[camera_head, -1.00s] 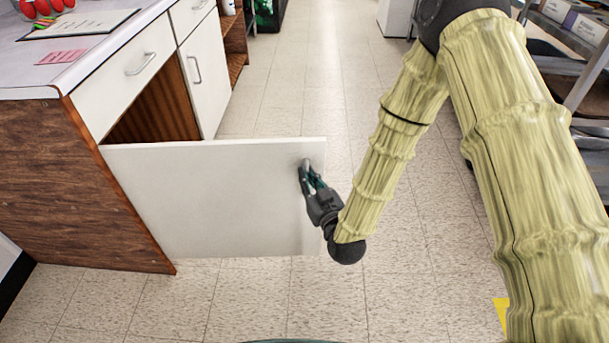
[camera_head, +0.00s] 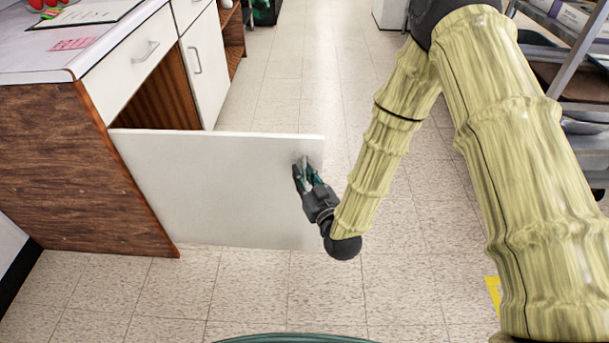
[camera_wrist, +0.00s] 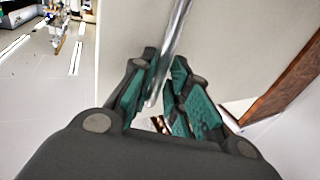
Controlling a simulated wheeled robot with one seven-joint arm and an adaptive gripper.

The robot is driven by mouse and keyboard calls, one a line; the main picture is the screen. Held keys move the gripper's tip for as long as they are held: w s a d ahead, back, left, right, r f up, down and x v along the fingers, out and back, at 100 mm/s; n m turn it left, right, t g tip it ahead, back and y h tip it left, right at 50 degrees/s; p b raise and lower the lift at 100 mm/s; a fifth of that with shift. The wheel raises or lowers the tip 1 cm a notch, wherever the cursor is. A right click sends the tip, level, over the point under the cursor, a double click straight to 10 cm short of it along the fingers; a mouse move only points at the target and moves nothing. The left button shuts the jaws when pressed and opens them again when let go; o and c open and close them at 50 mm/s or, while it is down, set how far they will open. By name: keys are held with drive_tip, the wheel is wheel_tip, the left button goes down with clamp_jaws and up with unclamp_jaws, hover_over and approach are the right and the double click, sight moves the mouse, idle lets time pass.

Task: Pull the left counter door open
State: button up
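The left counter door (camera_head: 215,190) is a plain white panel. It stands swung well out from the counter, about square to its front or a little past, with the dark wood inside of the cabinet (camera_head: 155,103) showing behind it. My gripper (camera_head: 304,170) is at the door's free edge, on the face toward me. In the wrist view the door's metal handle (camera_wrist: 177,30) runs between the two green-padded fingers (camera_wrist: 160,88), which look closed around it. The exact finger contact is hard to see, and the handle is mostly hidden in the head view.
The counter (camera_head: 80,155) with a drawer (camera_head: 130,62) and a second, closed door (camera_head: 205,65) stands at left. A metal shelf rack (camera_head: 575,60) is at right. The tiled floor (camera_head: 290,80) between them is clear.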

drive_tip(key=shift+o, duration=1.1)
drive_tip(key=shift+a, duration=0.1)
drive_tip(key=shift+d, duration=0.25)
drive_tip(key=v, duration=1.2)
